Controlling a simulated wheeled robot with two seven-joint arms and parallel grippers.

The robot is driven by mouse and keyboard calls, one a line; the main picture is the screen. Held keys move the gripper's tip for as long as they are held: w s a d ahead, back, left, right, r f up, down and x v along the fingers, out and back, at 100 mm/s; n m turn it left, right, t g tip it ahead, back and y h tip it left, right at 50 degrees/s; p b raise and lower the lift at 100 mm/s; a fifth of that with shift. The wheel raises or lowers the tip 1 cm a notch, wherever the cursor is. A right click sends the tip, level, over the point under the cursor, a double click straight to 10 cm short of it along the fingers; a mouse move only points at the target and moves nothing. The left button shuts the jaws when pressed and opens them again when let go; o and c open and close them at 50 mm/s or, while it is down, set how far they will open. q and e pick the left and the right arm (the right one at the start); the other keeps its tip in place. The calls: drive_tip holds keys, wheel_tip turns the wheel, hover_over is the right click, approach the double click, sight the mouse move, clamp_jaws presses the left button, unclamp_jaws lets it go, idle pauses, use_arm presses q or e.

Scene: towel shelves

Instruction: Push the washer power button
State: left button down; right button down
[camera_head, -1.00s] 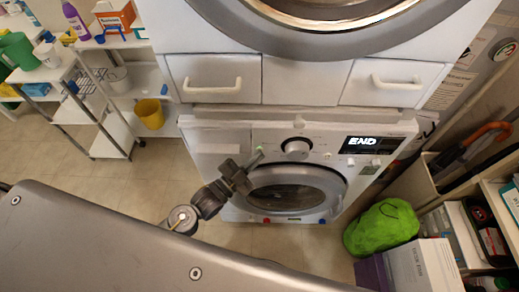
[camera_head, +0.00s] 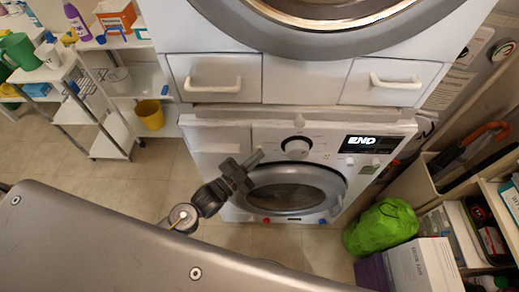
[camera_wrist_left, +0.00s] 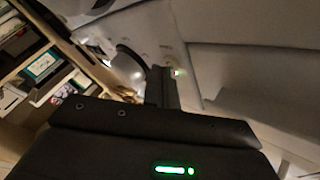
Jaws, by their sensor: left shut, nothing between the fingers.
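The washer (camera_head: 222,140) is the lower front-loading machine, with a round knob (camera_head: 296,149) and a lit display (camera_head: 363,144) reading "END". My left gripper (camera_head: 259,156) is shut and empty, its tip at the control panel left of the knob. A small lit spot, apparently the power button (camera_wrist_left: 176,72), shows beside the finger in the left wrist view, where the shut gripper (camera_wrist_left: 160,74) points at the panel. In the head view the fingertip largely hides that spot. I cannot tell whether the tip touches it. My right gripper is not in view.
A second machine with white drawer handles (camera_head: 212,86) sits above the washer. A white shelf cart (camera_head: 73,112) and a yellow bucket (camera_head: 150,114) stand at left. A green bag (camera_head: 383,228), a box (camera_head: 420,266) and shelves crowd the right. Floor at left is open.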

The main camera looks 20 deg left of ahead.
use_arm(q)
drive_tip(key=shift+w+a+r, duration=0.1)
drive_tip(key=shift+a+r, duration=0.05)
drive_tip(key=shift+r, duration=0.15)
drive_tip(key=shift+f, duration=0.2)
drive_tip(key=shift+s+p, duration=0.3)
drive_tip(key=shift+s, duration=0.05)
drive_tip(key=shift+s+d+f+p, duration=0.1)
drive_tip(key=shift+s+d+p, duration=0.15)
drive_tip(key=shift+s, duration=0.55)
drive_tip(key=shift+s+d+r+p, duration=0.15)
drive_tip(key=shift+s+d, duration=0.1)
drive_tip(key=shift+s, duration=0.5)
drive_tip(key=shift+s+d+f+p, duration=0.15)
drive_tip(key=shift+s+d+p, duration=0.1)
drive_tip(key=shift+s, duration=0.55)
